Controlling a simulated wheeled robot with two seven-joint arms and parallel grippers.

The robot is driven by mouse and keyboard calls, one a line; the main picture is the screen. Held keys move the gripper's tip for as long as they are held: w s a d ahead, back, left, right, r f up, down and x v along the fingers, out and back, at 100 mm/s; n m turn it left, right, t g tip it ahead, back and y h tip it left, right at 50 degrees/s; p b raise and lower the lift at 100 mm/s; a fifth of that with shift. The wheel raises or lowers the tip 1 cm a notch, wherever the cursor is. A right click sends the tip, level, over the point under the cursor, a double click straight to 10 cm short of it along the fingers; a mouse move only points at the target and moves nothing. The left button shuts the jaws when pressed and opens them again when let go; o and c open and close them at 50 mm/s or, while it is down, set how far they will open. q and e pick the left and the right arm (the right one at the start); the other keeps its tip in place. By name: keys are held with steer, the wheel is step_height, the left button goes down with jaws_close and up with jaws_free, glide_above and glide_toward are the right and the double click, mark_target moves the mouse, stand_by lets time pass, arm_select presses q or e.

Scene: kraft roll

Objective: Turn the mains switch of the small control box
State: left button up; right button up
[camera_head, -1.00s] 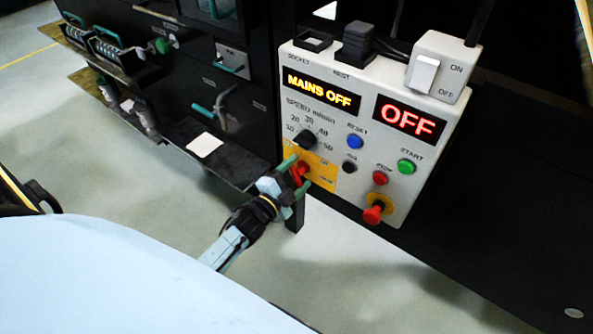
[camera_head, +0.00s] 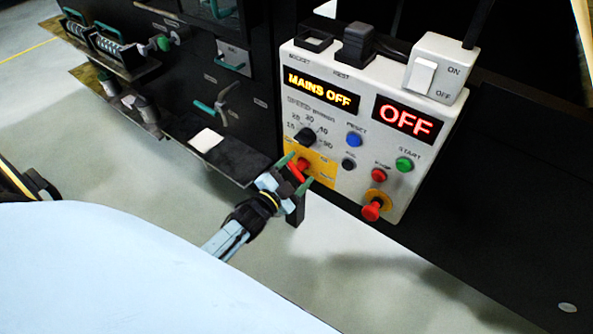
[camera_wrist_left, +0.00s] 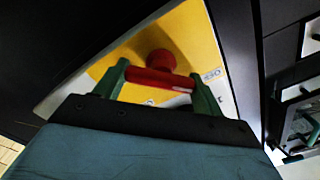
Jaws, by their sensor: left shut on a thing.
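The small control box (camera_head: 325,120) is light grey, with a yellow "MAINS OFF" display (camera_head: 321,90) and a red "OFF" display (camera_head: 403,119). The red mains switch (camera_head: 300,169) sits on a yellow plate (camera_head: 322,168) at its lower left. My left gripper (camera_head: 298,172) is at this switch, its green fingers on either side of the red handle. In the left wrist view, the fingers are shut on the red handle (camera_wrist_left: 158,80), which lies across between them; its round hub (camera_wrist_left: 160,60) shows behind. My right gripper is not in view.
The box also carries a black speed knob (camera_head: 304,137), blue, green and red buttons, a red mushroom button (camera_head: 371,211) and a white rocker (camera_head: 423,76). A dark shelf (camera_head: 232,160) with a white card lies to the left. Open floor shows below.

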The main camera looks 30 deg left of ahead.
arm_select(q)
steer(key=o, duration=1)
steer(key=shift+s, duration=0.15)
steer(key=shift+s, duration=0.3)
steer(key=s, duration=0.4)
steer(key=s+p, duration=0.1)
steer(key=s, duration=0.3)
steer(key=s+a+p, duration=0.1)
steer(key=s, duration=0.3)
steer(key=shift+s, duration=0.25)
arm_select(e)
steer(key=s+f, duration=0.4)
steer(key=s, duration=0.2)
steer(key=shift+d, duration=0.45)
arm_select(q)
steer(key=shift+p, duration=0.3)
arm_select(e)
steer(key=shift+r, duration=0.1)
